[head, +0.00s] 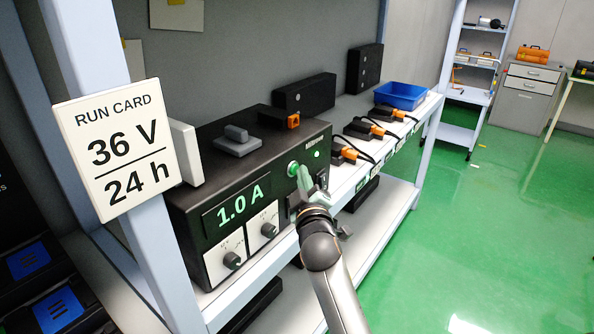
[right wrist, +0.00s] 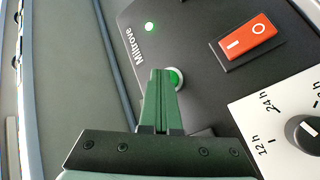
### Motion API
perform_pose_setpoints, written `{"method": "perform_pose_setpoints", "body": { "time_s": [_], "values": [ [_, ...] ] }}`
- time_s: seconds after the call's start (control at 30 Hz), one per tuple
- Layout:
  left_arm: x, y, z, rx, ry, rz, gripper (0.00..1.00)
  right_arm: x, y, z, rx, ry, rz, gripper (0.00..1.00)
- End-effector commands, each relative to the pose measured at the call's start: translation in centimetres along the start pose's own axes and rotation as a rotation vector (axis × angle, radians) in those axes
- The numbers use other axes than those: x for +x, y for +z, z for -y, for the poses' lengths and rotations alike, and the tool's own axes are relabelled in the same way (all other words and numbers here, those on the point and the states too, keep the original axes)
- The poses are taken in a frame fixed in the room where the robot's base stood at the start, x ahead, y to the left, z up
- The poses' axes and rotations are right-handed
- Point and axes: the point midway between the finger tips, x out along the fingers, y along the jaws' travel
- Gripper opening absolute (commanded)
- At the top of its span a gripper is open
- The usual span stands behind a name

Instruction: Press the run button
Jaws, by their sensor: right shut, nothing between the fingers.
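The run button is a round green button with a pale ring on the front of a black charger (head: 245,160). It shows in the head view (head: 293,169) and, partly hidden behind my fingertips, in the right wrist view (right wrist: 176,77). My right gripper (head: 304,180) is shut and empty, with its green fingers pointing at the button. In the right wrist view the fingertips (right wrist: 164,76) overlap the button's left side; I cannot tell whether they touch it. The charger's display (head: 240,206) reads 1.0 A. My left gripper is not in view.
A red rocker switch (right wrist: 249,40), a lit green lamp (right wrist: 149,27) and a dial (right wrist: 305,132) marked in hours are near the button. The run card (head: 118,150) reads 36 V, 24 h. A blue bin (head: 400,96) stands farther along the shelf.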

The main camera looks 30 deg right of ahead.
Motion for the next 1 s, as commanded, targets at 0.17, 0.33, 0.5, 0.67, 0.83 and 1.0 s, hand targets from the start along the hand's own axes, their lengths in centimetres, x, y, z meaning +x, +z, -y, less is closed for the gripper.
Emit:
{"method": "perform_pose_setpoints", "body": {
  "time_s": [0.17, 0.33, 0.5, 0.67, 0.83, 1.0],
  "values": [
    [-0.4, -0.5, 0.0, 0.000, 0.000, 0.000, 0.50, -0.5, 0.3, -0.5, 0.000, 0.000, 0.000, 0.00],
    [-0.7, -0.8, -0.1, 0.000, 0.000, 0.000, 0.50, -1.1, 0.7, -0.9, -0.001, 0.000, 0.000, 0.00],
    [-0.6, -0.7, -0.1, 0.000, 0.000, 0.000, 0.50, -1.1, 0.8, -0.8, 0.000, 0.001, -0.001, 0.00],
    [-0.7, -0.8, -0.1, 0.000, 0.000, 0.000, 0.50, -1.2, 0.8, -0.9, 0.000, 0.000, 0.000, 0.00],
    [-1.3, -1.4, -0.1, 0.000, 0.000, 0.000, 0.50, -2.2, 1.5, -1.7, -0.001, -0.001, 0.001, 0.00],
    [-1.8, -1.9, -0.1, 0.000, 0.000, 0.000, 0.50, -3.4, 2.4, -2.6, -0.001, -0.001, 0.002, 0.00]
  ]
}}
